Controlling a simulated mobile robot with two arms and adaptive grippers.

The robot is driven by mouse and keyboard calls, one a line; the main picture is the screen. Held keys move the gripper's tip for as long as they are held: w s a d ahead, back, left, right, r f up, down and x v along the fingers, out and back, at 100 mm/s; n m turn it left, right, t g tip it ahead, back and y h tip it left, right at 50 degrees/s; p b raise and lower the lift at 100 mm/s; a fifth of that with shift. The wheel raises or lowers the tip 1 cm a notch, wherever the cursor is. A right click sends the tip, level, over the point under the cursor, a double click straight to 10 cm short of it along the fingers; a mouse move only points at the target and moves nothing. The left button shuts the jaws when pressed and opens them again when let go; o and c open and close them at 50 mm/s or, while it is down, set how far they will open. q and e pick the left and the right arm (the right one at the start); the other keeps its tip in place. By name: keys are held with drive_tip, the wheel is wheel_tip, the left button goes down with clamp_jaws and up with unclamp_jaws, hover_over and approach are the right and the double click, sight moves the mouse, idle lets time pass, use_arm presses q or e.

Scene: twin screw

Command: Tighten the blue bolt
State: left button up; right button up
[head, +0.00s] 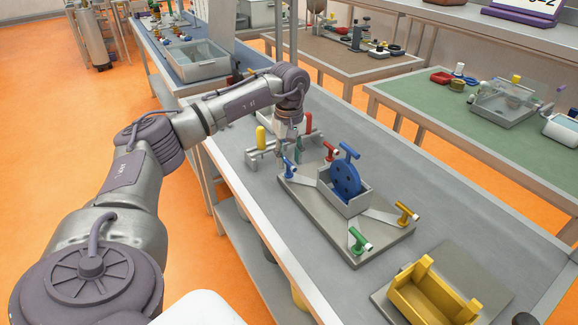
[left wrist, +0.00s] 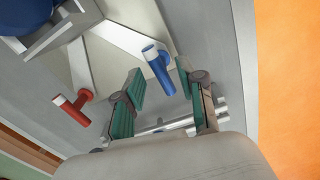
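The blue bolt (head: 289,167) has a T-shaped head and stands at the far left corner of the grey base plate (head: 375,241). In the left wrist view the blue bolt (left wrist: 160,72) lies between my finger ends. My left gripper (head: 290,151) is just above and beside it in the head view, its fingers partly hidden. In the left wrist view my left gripper (left wrist: 160,80) is open, with teal pads apart on both sides of the bolt. I cannot tell whether a pad touches it. My right gripper is not in view.
The plate also bears a red bolt (head: 330,152), a green bolt (head: 358,241), a yellow bolt (head: 405,212) and a blue disc (head: 345,181) in a grey holder. A tool rack (head: 262,156) stands close behind my left gripper. A yellow cradle (head: 428,298) is at the near right.

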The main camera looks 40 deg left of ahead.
sight(289, 162)
use_arm(q)
wheel_tip(289, 162, up, 8)
drive_tip(key=shift+r, duration=0.25)
idle(0.5)
